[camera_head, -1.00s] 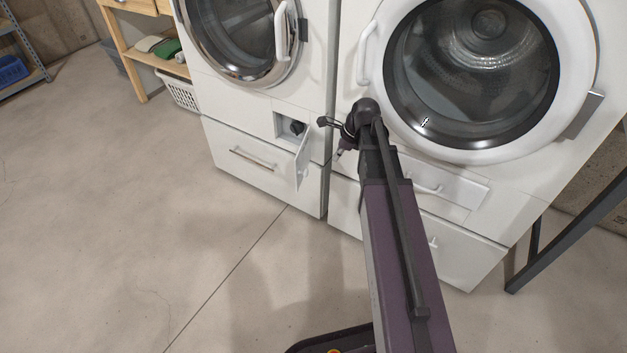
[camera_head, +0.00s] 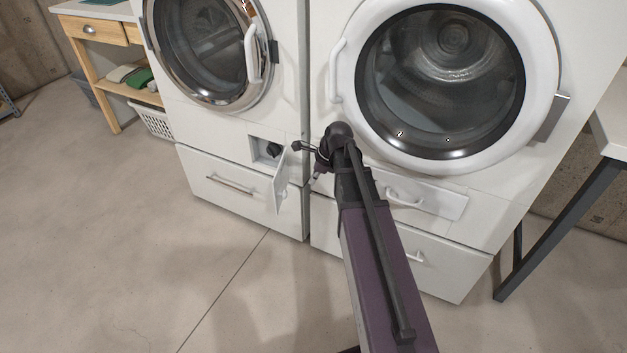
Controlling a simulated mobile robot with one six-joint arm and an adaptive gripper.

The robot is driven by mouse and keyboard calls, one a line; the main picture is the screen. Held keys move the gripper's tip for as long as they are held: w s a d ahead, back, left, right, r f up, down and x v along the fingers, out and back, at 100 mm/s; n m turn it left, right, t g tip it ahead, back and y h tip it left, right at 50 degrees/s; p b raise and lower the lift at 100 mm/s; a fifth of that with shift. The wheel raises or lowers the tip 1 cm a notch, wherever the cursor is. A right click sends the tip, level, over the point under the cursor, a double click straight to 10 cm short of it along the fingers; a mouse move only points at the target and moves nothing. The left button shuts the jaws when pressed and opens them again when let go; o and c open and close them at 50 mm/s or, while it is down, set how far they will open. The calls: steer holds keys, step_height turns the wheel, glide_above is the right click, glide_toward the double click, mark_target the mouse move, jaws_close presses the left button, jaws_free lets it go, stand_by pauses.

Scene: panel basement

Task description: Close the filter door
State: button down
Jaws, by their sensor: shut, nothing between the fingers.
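The filter door (camera_head: 281,181) is a small white flap at the lower right of the left machine's front. It stands open, swung outward on its right side. The filter recess (camera_head: 259,149) shows to its left, with a dark round filter cap (camera_head: 272,151) inside. My gripper (camera_head: 317,178) is shut and empty. It is just right of the open door, in front of the gap between the two machines. The wrist and arm hide part of the right machine. I cannot tell whether the gripper touches the door.
The left machine has a chrome-ringed round door (camera_head: 268,97) and a drawer below with a handle (camera_head: 232,184). The right machine has a white round door (camera_head: 345,120) and a pull-out panel (camera_head: 445,200). A wooden bench (camera_head: 108,99) is at left, a dark-legged table (camera_head: 555,235) at right. The left floor is clear.

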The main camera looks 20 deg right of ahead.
steer(key=w+a+f+b, duration=0.3)
steer(key=a+f+b, duration=0.3)
steer(key=f+b, duration=0.1)
steer(key=shift+w+a+f, duration=0.15)
steer(key=shift+a+f, duration=0.05)
steer(key=shift+f, duration=0.1)
stand_by(0.6)
steer(key=shift+d, duration=0.1)
stand_by(0.4)
